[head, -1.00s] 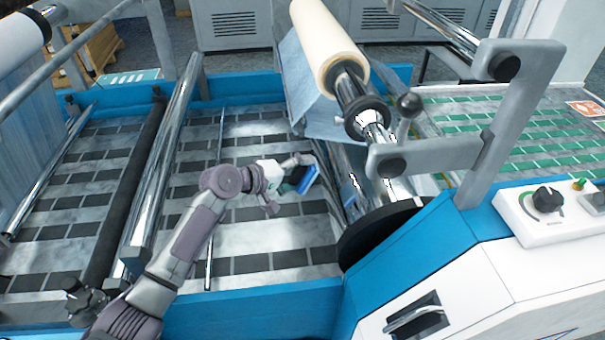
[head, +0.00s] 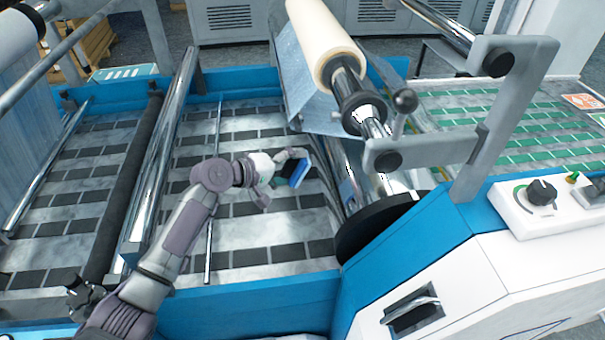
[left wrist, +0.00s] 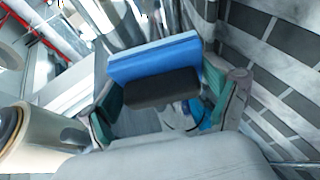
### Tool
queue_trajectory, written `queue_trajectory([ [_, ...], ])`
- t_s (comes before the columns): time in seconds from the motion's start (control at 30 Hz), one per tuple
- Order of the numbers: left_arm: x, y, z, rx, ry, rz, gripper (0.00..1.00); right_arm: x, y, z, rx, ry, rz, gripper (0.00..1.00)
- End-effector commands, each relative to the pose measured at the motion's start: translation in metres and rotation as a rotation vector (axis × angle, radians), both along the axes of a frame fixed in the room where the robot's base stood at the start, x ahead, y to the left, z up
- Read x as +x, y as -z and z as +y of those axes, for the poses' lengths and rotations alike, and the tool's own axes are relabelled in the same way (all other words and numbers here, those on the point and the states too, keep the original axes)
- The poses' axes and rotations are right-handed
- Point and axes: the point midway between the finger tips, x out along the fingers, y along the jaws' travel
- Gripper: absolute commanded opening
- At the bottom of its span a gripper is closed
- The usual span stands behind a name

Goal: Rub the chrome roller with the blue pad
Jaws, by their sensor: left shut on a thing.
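The blue pad (head: 303,171), with a dark backing, is held in my left gripper (head: 291,168) above the patterned bed. In the left wrist view the pad (left wrist: 155,58) sits across the fingers, its blue face turned away from the palm, and the gripper (left wrist: 163,98) is shut on its dark block. A chrome roller (head: 344,178) runs just right of the pad, below the cream roll and partly hidden by blue film. The pad looks apart from it, though the gap is hard to judge. My right gripper is not in view.
The cream roll (head: 322,38) on its shaft overhangs the right side. A black disc (head: 375,229) and blue side frame (head: 440,228) stand nearer me. Another chrome roller (head: 163,150) and a black roller (head: 122,195) lie left. The bed (head: 265,232) between is open.

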Motion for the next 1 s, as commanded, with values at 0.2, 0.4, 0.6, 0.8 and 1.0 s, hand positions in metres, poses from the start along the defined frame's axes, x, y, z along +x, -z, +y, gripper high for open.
queue_trajectory([
  [0.2,0.004,0.012,-0.023,-0.002,0.002,0.001,0.53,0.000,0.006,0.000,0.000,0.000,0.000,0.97],
  [0.4,0.008,0.020,-0.041,-0.001,0.000,0.001,0.53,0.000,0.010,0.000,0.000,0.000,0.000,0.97],
  [0.6,0.009,0.024,-0.051,0.001,0.001,0.001,0.53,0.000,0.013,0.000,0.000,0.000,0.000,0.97],
  [0.8,0.010,0.025,-0.053,0.002,0.000,0.000,0.53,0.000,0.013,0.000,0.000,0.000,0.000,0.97],
  [1.0,0.010,0.025,-0.053,0.001,0.000,0.001,0.53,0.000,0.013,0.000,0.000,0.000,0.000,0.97],
])
